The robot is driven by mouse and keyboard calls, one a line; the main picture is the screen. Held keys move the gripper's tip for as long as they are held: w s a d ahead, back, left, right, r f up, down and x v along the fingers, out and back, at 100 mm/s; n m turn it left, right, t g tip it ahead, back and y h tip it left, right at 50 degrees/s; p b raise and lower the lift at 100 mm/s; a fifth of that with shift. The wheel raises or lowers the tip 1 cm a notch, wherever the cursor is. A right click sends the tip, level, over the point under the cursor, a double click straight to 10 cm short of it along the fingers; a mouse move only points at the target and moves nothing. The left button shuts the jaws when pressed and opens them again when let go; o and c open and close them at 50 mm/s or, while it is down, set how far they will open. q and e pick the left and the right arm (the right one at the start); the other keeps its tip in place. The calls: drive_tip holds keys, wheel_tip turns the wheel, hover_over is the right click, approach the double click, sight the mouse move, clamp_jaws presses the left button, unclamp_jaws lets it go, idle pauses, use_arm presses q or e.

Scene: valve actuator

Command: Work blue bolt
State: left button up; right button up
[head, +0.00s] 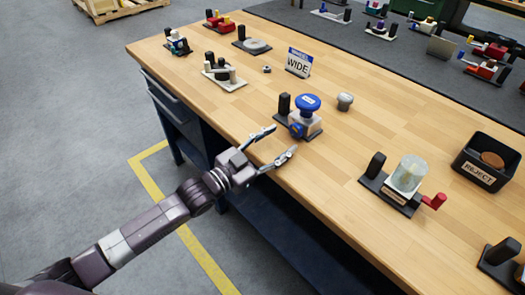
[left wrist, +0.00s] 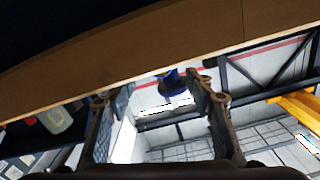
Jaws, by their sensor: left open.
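The valve actuator has a blue round knob (head: 307,102) on top of a white body (head: 309,122), with a black post (head: 284,104) at its left. A small blue part (head: 297,130), which looks like the blue bolt, sits low on its front side. My left gripper (head: 285,139) is open and empty at the table's front edge, its fingers pointing toward the actuator and just short of it. In the left wrist view, a blue part of the actuator (left wrist: 171,80) shows between the open fingers (left wrist: 160,90). My right gripper is not in view.
A grey knob (head: 345,101) stands right of the actuator, and a "WIDE" sign (head: 299,62) behind it. A clear-cylinder fixture with a red handle (head: 407,175) and a black REJECT bin (head: 483,160) stand farther right. Bare wooden table (head: 345,150) lies between.

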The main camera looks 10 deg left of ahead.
use_arm(q)
drive_tip(key=v, duration=0.7)
idle(0.3)
